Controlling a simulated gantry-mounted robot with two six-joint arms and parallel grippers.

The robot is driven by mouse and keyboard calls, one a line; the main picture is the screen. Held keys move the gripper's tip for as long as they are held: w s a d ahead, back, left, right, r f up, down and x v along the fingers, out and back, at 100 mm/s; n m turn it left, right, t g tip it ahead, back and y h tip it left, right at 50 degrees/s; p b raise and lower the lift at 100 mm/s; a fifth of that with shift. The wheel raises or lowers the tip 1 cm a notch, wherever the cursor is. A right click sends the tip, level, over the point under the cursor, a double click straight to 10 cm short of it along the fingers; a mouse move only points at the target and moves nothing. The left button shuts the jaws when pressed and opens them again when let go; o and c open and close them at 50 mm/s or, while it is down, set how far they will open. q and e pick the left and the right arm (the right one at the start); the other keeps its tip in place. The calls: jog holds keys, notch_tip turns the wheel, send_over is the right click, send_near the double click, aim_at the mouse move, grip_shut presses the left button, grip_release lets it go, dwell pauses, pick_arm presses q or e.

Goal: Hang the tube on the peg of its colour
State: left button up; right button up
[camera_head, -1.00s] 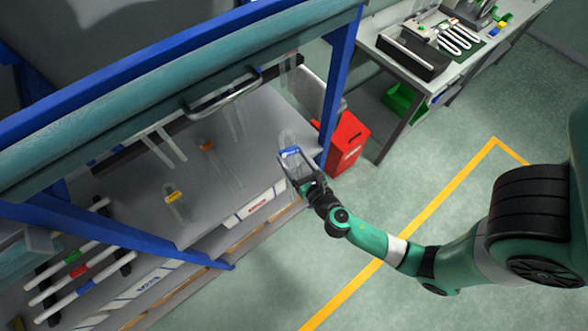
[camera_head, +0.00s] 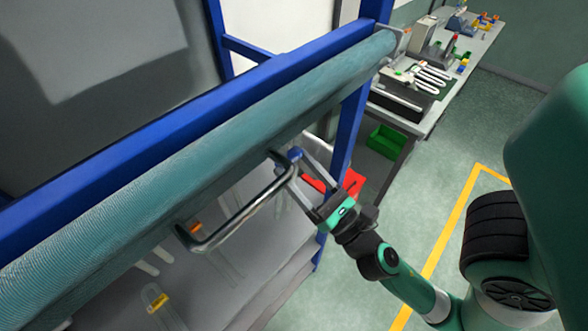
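My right gripper (camera_head: 296,168) reaches in from the right, near the right end of the hood's front handle. A small blue band (camera_head: 296,154) shows at its fingertips. It belongs to a clear tube that the fingers appear to be closed on; most of the tube is hard to make out. On the bench to the left lie a clear tube with a yellow band (camera_head: 157,302) and one with an orange band (camera_head: 195,228), partly behind the handle. My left gripper is not in view. No coloured pegs can be made out now.
The metal handle (camera_head: 240,212) and the teal front edge (camera_head: 200,170) of the blue-framed hood cross the view close to the gripper. A blue post (camera_head: 349,130) stands right of it. A red bin (camera_head: 352,183), green crate (camera_head: 386,141) and side bench lie beyond. Floor at right is clear.

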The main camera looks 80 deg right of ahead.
jog(key=shift+w+d+f+b, duration=0.15)
jog(key=shift+w+d+b, duration=0.4)
jog(key=shift+w, duration=0.35)
jog(key=shift+w+d, duration=0.15)
jog(key=shift+w, duration=0.15)
jog(key=w+d+f+p, duration=0.1)
jog(key=w+d, duration=0.3)
jog(key=w, duration=0.3)
jog(key=shift+w+f, duration=0.15)
jog(key=shift+w, duration=0.05)
jog(key=shift+d, duration=0.1)
jog(key=shift+w+d, duration=0.1)
jog(key=shift+w, duration=0.1)
dwell(0.7)
